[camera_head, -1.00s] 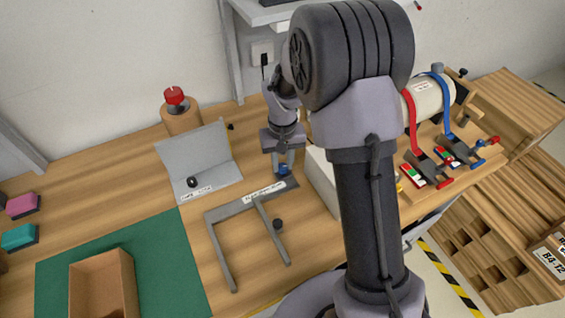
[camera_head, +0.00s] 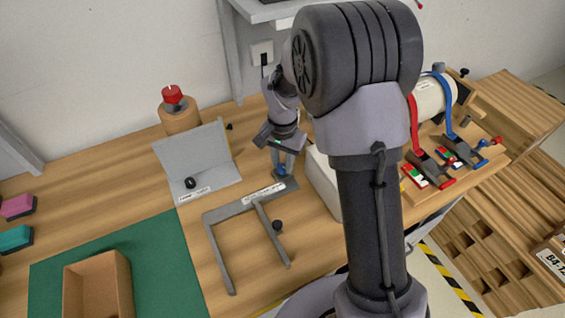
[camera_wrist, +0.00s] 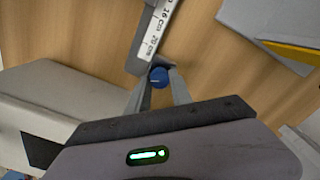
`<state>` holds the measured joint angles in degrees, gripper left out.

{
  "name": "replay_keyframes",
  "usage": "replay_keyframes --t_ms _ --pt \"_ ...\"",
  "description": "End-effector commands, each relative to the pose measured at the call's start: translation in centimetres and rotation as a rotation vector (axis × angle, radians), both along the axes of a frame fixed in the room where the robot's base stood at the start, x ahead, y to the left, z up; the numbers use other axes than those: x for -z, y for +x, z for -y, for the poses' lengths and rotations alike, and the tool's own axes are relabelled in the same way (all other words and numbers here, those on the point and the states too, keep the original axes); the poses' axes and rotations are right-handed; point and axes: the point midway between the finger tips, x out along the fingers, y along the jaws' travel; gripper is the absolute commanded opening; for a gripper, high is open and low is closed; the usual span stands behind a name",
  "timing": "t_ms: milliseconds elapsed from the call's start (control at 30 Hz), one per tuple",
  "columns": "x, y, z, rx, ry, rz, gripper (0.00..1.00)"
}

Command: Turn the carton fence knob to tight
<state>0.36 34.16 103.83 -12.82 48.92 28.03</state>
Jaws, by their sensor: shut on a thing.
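The carton fence (camera_head: 222,254) is a grey frame flat on the wooden bench, with a white label strip along its back bar. A small blue knob (camera_head: 282,172) stands at the right end of that bar. My gripper (camera_head: 282,166) points down at the blue knob and is shut on it. In the wrist view the blue knob (camera_wrist: 158,76) sits between the two fingertips, and a short pale line shows on its top. The label beside it reads "16 cm" and "20 cm". Part of the knob is hidden by the fingers.
A white box (camera_head: 322,182) stands close right of my gripper. An open carton (camera_head: 97,284) lies on the green mat.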

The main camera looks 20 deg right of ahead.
Motion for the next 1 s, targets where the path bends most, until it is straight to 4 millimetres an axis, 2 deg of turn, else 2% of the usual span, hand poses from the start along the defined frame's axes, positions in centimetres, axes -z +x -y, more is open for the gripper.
replay_keyframes --t_ms 500,533,633,900,1000 --pt "-0.07 0.06 0.02 0.018 -0.001 0.002 0.00" --pt "-0.07 0.06 0.02 0.018 -0.001 0.002 0.28" --pt "-0.06 0.05 0.02 0.018 0.000 0.001 0.48" --pt "-0.04 0.02 0.01 0.018 -0.001 0.001 0.48" --pt "-0.81 0.06 0.01 0.018 -0.001 0.002 0.48"
